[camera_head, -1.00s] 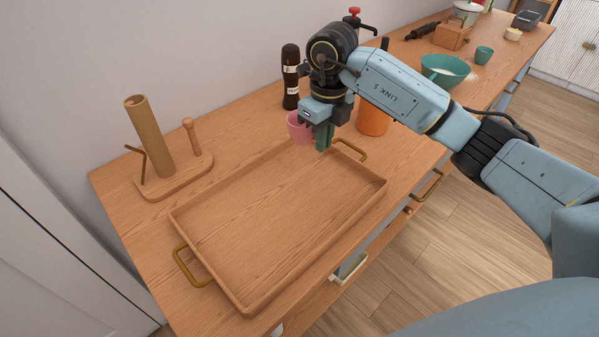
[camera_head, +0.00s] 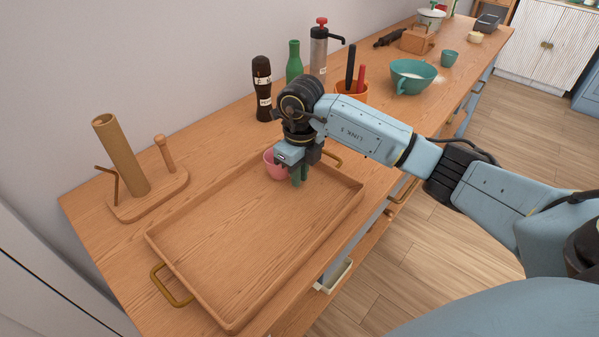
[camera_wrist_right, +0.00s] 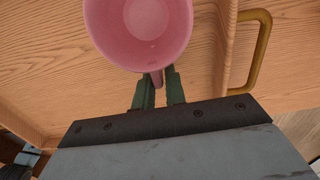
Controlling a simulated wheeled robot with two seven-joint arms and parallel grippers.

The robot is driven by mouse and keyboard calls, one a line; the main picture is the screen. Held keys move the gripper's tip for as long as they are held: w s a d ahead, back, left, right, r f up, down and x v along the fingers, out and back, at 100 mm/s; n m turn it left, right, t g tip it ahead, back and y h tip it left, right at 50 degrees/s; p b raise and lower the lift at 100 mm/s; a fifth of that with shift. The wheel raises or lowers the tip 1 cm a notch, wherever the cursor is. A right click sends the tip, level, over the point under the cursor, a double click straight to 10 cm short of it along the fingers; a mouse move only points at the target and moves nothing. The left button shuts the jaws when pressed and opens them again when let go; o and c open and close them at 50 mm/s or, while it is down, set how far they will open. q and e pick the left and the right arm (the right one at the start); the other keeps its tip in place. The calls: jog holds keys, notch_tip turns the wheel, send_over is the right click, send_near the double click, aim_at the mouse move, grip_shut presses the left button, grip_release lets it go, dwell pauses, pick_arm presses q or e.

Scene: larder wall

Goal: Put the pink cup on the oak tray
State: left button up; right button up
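The pink cup (camera_head: 273,165) is upright at the far right end of the oak tray (camera_head: 240,232), inside its rim in the head view. I cannot tell whether its base touches the tray floor. My right gripper (camera_head: 299,173) is beside the cup, its green fingers pointing down. In the right wrist view, the fingers (camera_wrist_right: 159,92) are closed around the handle of the cup (camera_wrist_right: 140,25), whose inside looks empty. The tray's rim and one brass handle (camera_wrist_right: 262,48) show to the right there. The rest of the tray is empty. My left gripper is not in view.
A wooden roll holder (camera_head: 150,198) stands left of the tray. Behind my right arm are a dark mill (camera_head: 262,92), a green bottle (camera_head: 294,62), a pump bottle (camera_head: 318,55) and an orange utensil pot (camera_head: 352,91). A teal bowl (camera_head: 413,76) stands farther right.

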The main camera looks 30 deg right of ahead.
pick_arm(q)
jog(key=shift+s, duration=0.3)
pick_arm(e)
jog(key=o, duration=0.3)
jog(key=shift+r, duration=0.1)
jog(key=shift+r, duration=0.35)
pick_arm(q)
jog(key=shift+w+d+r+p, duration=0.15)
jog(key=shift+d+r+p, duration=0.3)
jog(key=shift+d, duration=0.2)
pick_arm(e)
jog(key=shift+s+r, duration=0.1)
jog(key=shift+r, duration=5.65)
